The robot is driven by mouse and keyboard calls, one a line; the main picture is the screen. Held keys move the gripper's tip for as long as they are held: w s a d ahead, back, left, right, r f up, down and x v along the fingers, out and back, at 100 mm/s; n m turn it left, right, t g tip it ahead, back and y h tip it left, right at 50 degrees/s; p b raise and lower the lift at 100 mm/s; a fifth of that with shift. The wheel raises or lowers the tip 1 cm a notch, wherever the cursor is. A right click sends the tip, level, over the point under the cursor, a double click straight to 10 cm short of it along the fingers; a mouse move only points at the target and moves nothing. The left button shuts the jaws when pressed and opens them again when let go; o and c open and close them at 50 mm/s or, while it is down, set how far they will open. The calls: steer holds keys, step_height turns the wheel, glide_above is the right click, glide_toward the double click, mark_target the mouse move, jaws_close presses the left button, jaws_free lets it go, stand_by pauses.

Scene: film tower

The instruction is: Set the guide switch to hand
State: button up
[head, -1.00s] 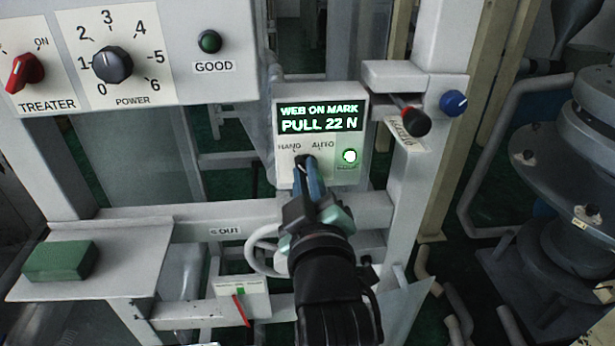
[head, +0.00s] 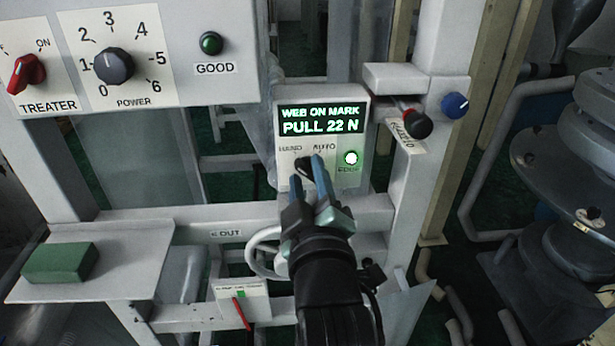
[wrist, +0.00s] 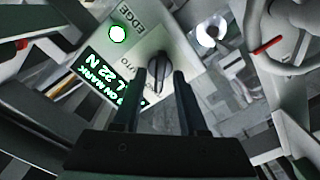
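The guide switch (head: 303,163) is a black knob on the grey box below the green display, under the printed words HAND and AUTO. Its long axis leans to the upper left, toward HAND. The wrist view also shows the knob (wrist: 157,70), just beyond my fingertips. My gripper (head: 309,168) is in front of the switch with its two fingers apart. In the wrist view the gap between the fingers (wrist: 170,80) is empty near the camera. Whether a fingertip touches the knob I cannot tell. The display (head: 320,120) reads WEB ON MARK, PULL 22 N.
A lit green EDGE lamp (head: 351,158) is right of the switch. A black-and-red lever (head: 415,123) and a blue knob (head: 454,104) stick out further right. The treater and power panel (head: 150,20) is upper left. A white curved handle (head: 262,255) is below.

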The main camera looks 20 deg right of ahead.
steer(key=shift+s, duration=0.1)
steer(key=p+v, duration=0.5)
steer(key=v, duration=0.7)
steer(key=shift+s, duration=0.4)
steer(key=shift+a+r, duration=0.1)
steer(key=shift+a, duration=0.05)
stand_by(0.4)
steer(key=w+a+r+m+t+y+b, duration=0.1)
steer(key=w+a+r+t+b, duration=0.15)
steer(key=r, duration=0.35)
steer(key=w+a+r+m+t+y+b, duration=0.1)
steer(key=w+a+r+m+t+b, duration=0.15)
steer(key=r, duration=0.45)
steer(key=s+a+r+m+t+y+b, duration=0.1)
steer(key=s+a+r+t+b, duration=0.1)
steer(key=r, duration=0.5)
steer(key=s+a+r+m+t+y+b, duration=0.1)
steer(key=s+a+r+t+y+b, duration=0.1)
steer(key=a+r, duration=0.3)
steer(key=shift+s+r+t, duration=0.4)
steer(key=shift+r+t, duration=0.1)
steer(key=shift+r, duration=0.35)
